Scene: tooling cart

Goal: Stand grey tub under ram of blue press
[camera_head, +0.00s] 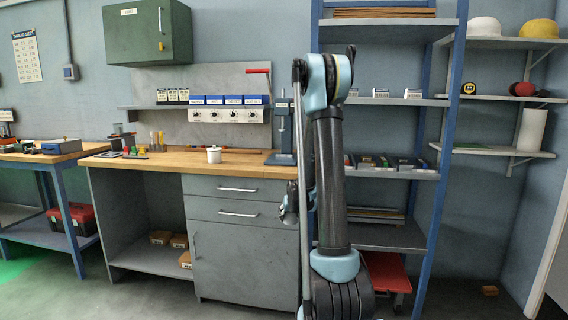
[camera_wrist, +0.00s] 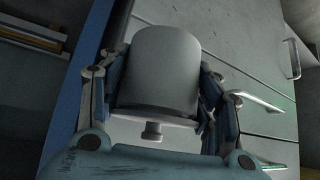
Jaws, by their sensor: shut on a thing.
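In the wrist view, the grey tub (camera_wrist: 167,70) is a plain cylinder with a rim and a small knob on the end facing my palm. My gripper (camera_wrist: 165,92) is shut on it, with one finger on each side. The blue press (camera_head: 283,130) stands at the right end of the bench top, with a base, upright column and head. My arm stands just right of it, and its ram is too small to make out clearly.
A white lidded pot (camera_head: 214,156) stands on the wooden bench top (camera_head: 180,163), left of the press. Grey drawers (camera_head: 236,190) are below the top. A blue-framed shelf rack (camera_head: 442,130) stands to the right. The bench top between pot and press is mostly clear.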

